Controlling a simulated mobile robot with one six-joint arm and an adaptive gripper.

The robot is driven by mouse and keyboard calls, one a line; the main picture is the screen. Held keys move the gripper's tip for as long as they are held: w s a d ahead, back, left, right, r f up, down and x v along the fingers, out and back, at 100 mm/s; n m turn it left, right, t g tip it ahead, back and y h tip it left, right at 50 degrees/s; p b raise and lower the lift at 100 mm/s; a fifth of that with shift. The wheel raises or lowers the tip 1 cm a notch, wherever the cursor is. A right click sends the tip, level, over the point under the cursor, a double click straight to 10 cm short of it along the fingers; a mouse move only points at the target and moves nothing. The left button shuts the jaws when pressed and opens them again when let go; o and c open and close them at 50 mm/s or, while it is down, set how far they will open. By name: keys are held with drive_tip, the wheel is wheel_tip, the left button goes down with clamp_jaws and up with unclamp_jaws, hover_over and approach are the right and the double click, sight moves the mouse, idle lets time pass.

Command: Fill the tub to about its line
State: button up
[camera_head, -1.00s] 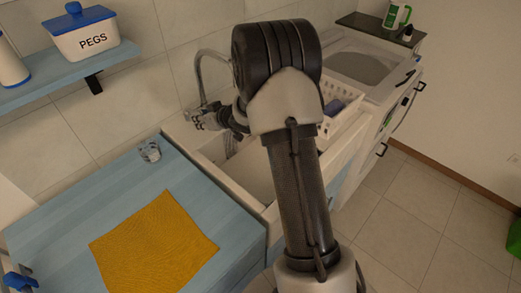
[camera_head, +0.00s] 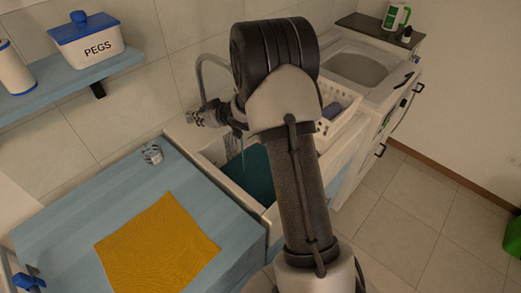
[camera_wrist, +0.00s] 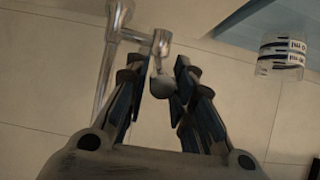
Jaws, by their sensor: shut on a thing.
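The white tub (camera_head: 218,176) is set beside the blue worktop. Teal water (camera_head: 259,176) shows inside it, partly hidden by my arm. I cannot make out the fill line. A curved metal tap (camera_head: 203,66) rises at the tub's back, and a thin pale streak below it looks like running water. My gripper (camera_head: 206,117) is at the tap. In the wrist view, my gripper (camera_wrist: 160,64) is closed around the tap's rounded knob (camera_wrist: 162,86), which sits between the fingers.
A small clear cup with dark markings (camera_head: 152,154) stands on the blue worktop (camera_head: 75,200), near an orange cloth (camera_head: 160,248). A white basket (camera_head: 338,115) is right of the tub. A shelf with a PEGS box (camera_head: 88,40) hangs at upper left.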

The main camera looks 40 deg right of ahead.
drive_tip(key=shift+r, duration=0.15)
drive_tip(key=shift+w+r+p, duration=0.2)
drive_tip(key=shift+r+p, duration=0.25)
drive_tip(key=shift+p, duration=0.1)
drive_tip(key=shift+w+r+p, duration=0.2)
drive_tip(key=shift+r+p, duration=0.25)
drive_tip(key=shift+p, duration=0.1)
drive_tip(key=shift+f, duration=0.1)
idle(6.7)
